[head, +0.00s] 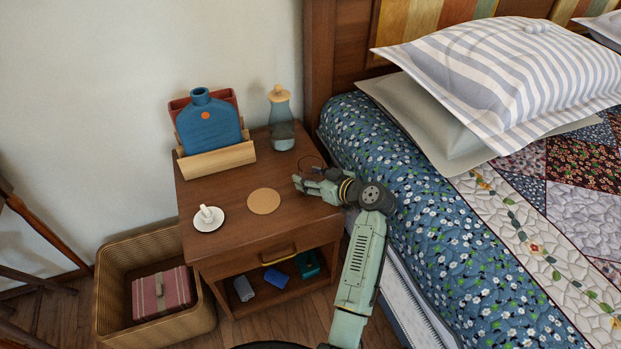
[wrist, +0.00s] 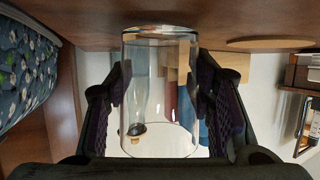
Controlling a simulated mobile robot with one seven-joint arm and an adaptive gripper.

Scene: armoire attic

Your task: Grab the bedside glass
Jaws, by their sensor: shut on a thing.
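The bedside glass (wrist: 160,50) is a clear, empty tumbler. It fills the middle of the wrist view, which shows the room upside down. My gripper (wrist: 158,100) has one dark finger pad on each side of the glass, shut on its walls. In the head view my gripper (head: 308,184) is at the right side of the wooden nightstand (head: 228,218), low over the top. The glass is barely visible there, as a faint outline by the fingers. I cannot tell whether its base touches the wood.
A stoppered carafe (head: 281,122) stands behind my gripper. A round cork coaster (head: 263,201) lies to its left. A blue flask (head: 209,124) sits in a wooden holder (head: 217,160). A white dish (head: 209,219) is near the front left. The bed (head: 420,190) borders the right side.

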